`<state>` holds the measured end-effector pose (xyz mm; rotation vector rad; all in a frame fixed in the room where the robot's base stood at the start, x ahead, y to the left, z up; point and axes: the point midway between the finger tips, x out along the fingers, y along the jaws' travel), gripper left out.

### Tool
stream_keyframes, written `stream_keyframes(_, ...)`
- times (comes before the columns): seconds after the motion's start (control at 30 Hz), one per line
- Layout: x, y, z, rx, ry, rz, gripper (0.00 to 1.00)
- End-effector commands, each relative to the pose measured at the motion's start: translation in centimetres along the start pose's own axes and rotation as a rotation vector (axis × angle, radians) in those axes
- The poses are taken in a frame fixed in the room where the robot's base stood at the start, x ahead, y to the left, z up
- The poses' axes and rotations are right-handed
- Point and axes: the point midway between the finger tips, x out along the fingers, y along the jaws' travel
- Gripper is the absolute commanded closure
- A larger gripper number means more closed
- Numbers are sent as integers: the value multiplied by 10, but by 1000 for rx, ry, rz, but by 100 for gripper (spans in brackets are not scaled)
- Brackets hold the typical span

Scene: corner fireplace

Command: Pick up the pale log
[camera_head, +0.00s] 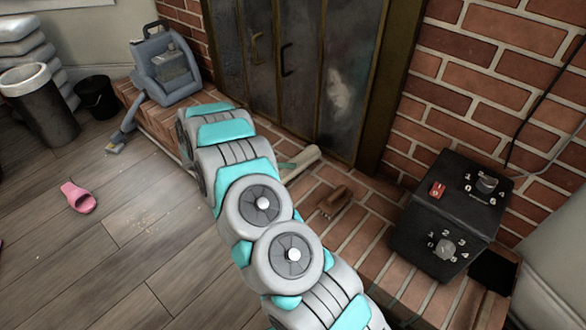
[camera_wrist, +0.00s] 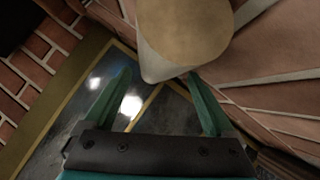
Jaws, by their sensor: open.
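The pale log (camera_head: 305,159) lies on the brick hearth in front of the fireplace doors in the head view, partly hidden behind my arm. In the wrist view the log (camera_wrist: 185,38) shows large, with its round pale end at the top centre, just beyond my fingertips. My gripper (camera_wrist: 158,74) is open, its two teal fingers apart and the log's near edge by the gap between the tips. I cannot tell whether a finger touches it. In the head view my arm mostly hides the gripper.
Glass fireplace doors (camera_head: 285,65) stand close behind the log. A brown object (camera_head: 336,201) lies to its right on the brick hearth (camera_head: 350,245). A black box with dials (camera_head: 445,215) stands farther right. A grey-blue machine (camera_head: 166,68) stands at left. A pink slipper (camera_head: 78,197) lies on the open floor.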

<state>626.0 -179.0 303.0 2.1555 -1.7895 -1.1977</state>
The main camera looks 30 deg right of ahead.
Motion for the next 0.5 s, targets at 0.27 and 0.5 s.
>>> stream_keyframes(0.27,31,1,0,1,-1,-1,10)
stream_keyframes(0.5,33,0,0,2,0,-3,10)
